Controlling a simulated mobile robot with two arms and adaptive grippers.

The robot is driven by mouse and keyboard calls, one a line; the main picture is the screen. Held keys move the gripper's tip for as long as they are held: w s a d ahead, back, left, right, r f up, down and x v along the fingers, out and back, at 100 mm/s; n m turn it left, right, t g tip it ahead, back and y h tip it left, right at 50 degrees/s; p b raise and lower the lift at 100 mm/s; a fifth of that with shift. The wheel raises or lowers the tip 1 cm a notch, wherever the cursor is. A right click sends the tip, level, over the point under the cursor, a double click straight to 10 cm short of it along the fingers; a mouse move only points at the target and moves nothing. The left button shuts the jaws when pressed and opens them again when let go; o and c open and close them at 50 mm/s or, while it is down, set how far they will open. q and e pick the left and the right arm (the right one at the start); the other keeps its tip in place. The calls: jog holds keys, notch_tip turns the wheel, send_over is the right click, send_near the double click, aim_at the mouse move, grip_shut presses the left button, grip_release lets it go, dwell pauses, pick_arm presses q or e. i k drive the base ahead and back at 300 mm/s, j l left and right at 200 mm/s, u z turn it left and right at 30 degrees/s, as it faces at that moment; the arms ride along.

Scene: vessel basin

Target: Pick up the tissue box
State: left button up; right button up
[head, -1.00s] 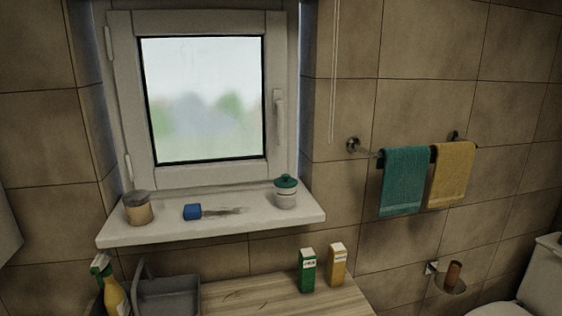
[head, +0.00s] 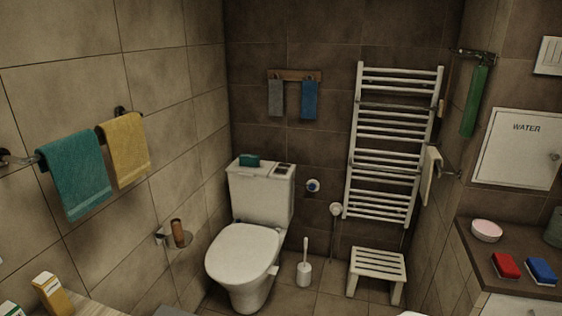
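I cannot make out a thing that is clearly a tissue box. A small teal box-like thing (head: 249,160) lies on top of the toilet tank (head: 261,196); it is too small to tell what it is. A flat pale and dark item (head: 281,169) lies beside it on the tank. At the lower left, a yellow carton (head: 52,296) stands on the wooden counter (head: 100,306), and a green and white carton (head: 12,308) is cut off by the frame. Neither of my grippers is in view.
The toilet (head: 243,256) stands against the back wall, with a toilet brush (head: 304,274) and a white step stool (head: 377,268) to its right. A dark-topped cabinet (head: 480,247) at the right bears a pink dish (head: 487,231), a red sponge (head: 507,266) and a blue sponge (head: 541,270).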

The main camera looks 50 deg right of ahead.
aim_at(245, 160)
jog(key=z, duration=1.45)
jog(key=i+l+u, duration=0.45)
jog(key=i, duration=0.4)
jog(key=i+l+u, duration=0.4)
jog(key=i+l, duration=0.35)
jog(key=l, duration=0.15)
